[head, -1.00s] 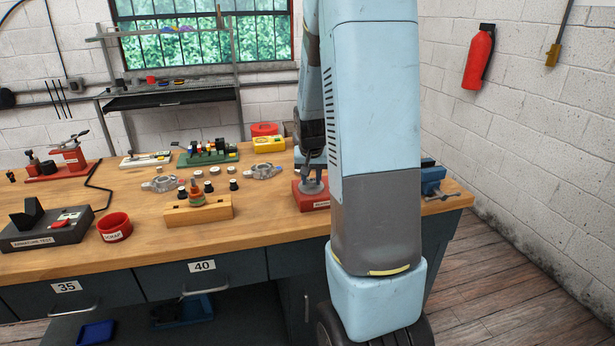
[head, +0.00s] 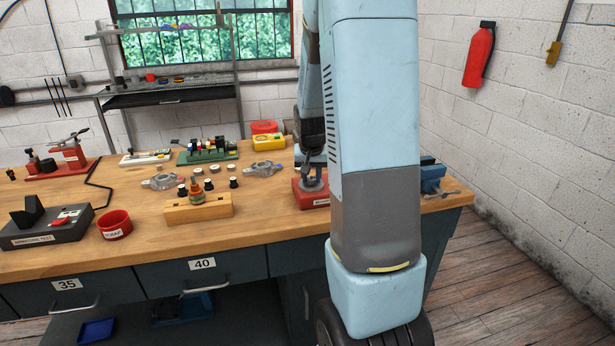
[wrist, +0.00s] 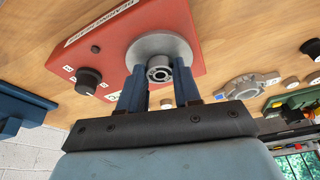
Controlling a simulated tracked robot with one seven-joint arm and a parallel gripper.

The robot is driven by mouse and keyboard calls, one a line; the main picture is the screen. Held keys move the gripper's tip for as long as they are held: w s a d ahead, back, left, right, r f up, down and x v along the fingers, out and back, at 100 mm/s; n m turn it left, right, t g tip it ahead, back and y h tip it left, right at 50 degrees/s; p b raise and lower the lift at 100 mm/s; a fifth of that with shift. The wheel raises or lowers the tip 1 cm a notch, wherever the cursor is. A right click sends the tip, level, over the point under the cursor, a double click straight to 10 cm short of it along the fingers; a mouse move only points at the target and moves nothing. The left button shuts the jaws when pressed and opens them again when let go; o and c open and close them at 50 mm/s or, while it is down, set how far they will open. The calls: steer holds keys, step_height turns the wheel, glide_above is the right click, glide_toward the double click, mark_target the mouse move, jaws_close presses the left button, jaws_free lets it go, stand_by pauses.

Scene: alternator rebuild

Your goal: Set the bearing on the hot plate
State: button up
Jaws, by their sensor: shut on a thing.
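The bearing heater is a red box (head: 304,195) near the right end of the bench, with a round grey hot plate (wrist: 147,49) on top. My gripper (wrist: 160,80) is shut on the bearing (wrist: 159,73), a small metal ring between its two blue fingers. The bearing lies over the hot plate in the wrist view. I cannot tell whether it touches the plate. In the head view my gripper (head: 312,168) is low over the heater, partly behind my arm, and the bearing is not visible there.
A black knob (wrist: 88,81) is on the heater's face. A blue vise (head: 432,178) stands to its right. A wooden block (head: 198,208), a metal housing (head: 263,169), a yellow box (head: 268,142) and a red scrap bowl (head: 115,224) are to its left. The bench front is clear.

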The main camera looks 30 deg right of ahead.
steer(key=o, duration=1.1)
steer(key=shift+s, duration=0.1)
steer(key=shift+r, duration=3.95)
steer(key=shift+s, duration=0.1)
